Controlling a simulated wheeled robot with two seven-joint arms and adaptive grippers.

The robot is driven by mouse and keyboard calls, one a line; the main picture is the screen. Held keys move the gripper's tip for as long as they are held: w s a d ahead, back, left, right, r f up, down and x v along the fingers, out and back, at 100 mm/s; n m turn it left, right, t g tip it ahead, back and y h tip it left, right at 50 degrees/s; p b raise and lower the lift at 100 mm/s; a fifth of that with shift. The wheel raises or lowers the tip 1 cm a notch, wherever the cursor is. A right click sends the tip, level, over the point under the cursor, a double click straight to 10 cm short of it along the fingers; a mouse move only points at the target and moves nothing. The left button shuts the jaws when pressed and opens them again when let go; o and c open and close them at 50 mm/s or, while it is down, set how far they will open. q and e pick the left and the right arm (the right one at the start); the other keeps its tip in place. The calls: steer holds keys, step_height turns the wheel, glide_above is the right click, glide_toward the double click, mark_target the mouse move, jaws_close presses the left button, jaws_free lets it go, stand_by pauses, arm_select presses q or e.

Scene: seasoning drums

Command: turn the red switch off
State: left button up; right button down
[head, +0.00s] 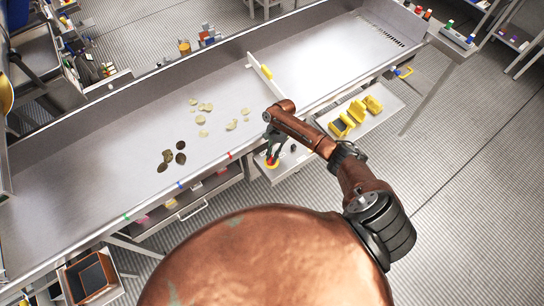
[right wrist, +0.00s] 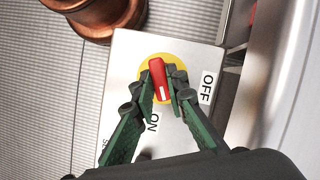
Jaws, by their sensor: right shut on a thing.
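The red switch (right wrist: 158,76) is a knob on a yellow disc (right wrist: 146,66) on a light metal panel. Its white mark is at the lower end, towards the "ON" label (right wrist: 153,122) and tilted slightly right. The "OFF" label (right wrist: 207,88) is to the right. My right gripper (right wrist: 166,88) is shut on the red switch, with a green-and-black finger on each side. In the head view, my right gripper (head: 272,153) reaches down to the switch (head: 272,161) at the front edge of the long metal table. My left gripper is not in view.
The long metal table (head: 100,190) holds dark round pieces (head: 168,160) and pale pieces (head: 202,120). A low divider (head: 263,68) crosses it. Yellow blocks (head: 357,110) sit on a shelf (head: 388,118) right of my arm. A brown bin (head: 92,277) stands at lower left.

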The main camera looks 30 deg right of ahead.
steer(key=n+g, duration=0.1)
steer(key=n, duration=0.1)
steer(key=shift+w+a+n+h, duration=0.1)
steer(key=shift+n+h, duration=0.3)
steer(key=n+g+h, duration=0.1)
steer(key=n, duration=0.3)
steer(key=shift+a+n, duration=0.1)
steer(key=shift+n, duration=0.2)
steer(key=n+h, duration=0.1)
steer(key=n, duration=0.1)
steer(key=n+h, duration=0.1)
steer(key=n, duration=0.2)
steer(key=shift+a+h, duration=0.1)
steer(key=shift+h, duration=0.2)
steer(key=shift+n, duration=0.3)
steer(key=c, duration=1.9)
jaws_free()
steer(key=shift+c, duration=0.2)
steer(key=shift+w, duration=0.1)
